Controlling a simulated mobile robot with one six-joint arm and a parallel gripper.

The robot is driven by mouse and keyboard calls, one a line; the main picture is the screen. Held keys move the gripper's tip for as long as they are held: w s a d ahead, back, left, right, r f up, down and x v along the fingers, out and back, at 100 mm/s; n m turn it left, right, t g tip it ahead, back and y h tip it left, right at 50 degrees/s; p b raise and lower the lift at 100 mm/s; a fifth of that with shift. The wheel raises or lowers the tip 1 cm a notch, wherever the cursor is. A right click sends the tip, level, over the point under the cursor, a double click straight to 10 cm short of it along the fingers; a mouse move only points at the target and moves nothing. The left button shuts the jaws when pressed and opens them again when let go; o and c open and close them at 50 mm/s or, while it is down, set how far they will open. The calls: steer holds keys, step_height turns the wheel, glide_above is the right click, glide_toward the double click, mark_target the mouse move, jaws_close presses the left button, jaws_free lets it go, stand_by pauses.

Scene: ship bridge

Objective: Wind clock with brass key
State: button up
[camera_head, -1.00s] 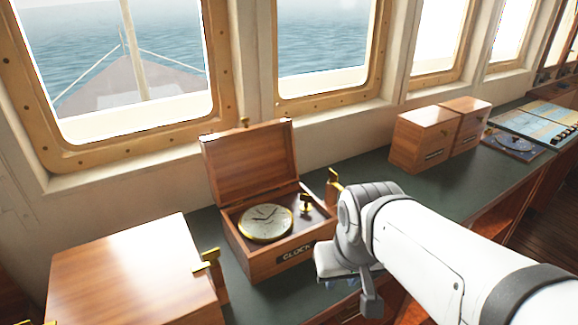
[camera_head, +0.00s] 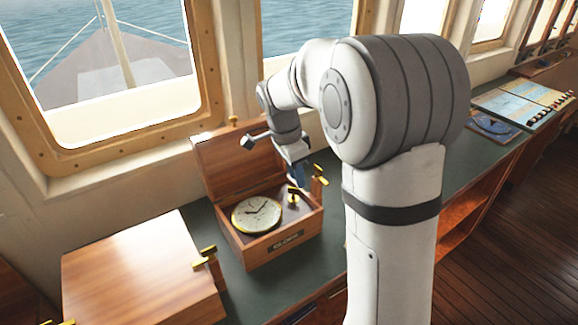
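The clock (camera_head: 257,214) has a round cream dial with a brass rim and lies face up in an open wooden box (camera_head: 283,247). The box's lid stands raised behind it. A small brass key (camera_head: 293,195) stands upright in the box, right of the dial. My gripper (camera_head: 297,181) points down over the right part of the box, just above or behind this key. Whether it touches the key I cannot tell. Its fingers are small and partly dark, so their opening is unclear.
Another brass fitting (camera_head: 319,174) stands at the box's right rear. A closed wooden box (camera_head: 140,268) with a brass latch (camera_head: 205,257) is at the left. Charts (camera_head: 525,105) lie far right on the green counter (camera_head: 468,160). My arm hides the middle of the counter.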

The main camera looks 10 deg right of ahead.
mark_target(293, 193)
steer(key=w+a+f+m+g+h+p, duration=0.15)
steer(key=w+f+m+p, duration=0.25)
steer(key=w+m, duration=0.5)
steer(key=x, duration=0.2)
steer(key=b+x, duration=0.1)
steer(key=x, duration=0.1)
steer(key=w+b+x, duration=0.1)
steer(key=x, duration=0.2)
steer(key=shift+w+a+f, duration=0.1)
steer(key=shift+w, duration=0.1)
steer(key=shift+s+d+f, duration=0.2)
steer(key=shift+d+f, duration=0.1)
steer(key=shift+f, duration=0.05)
jaws_close()
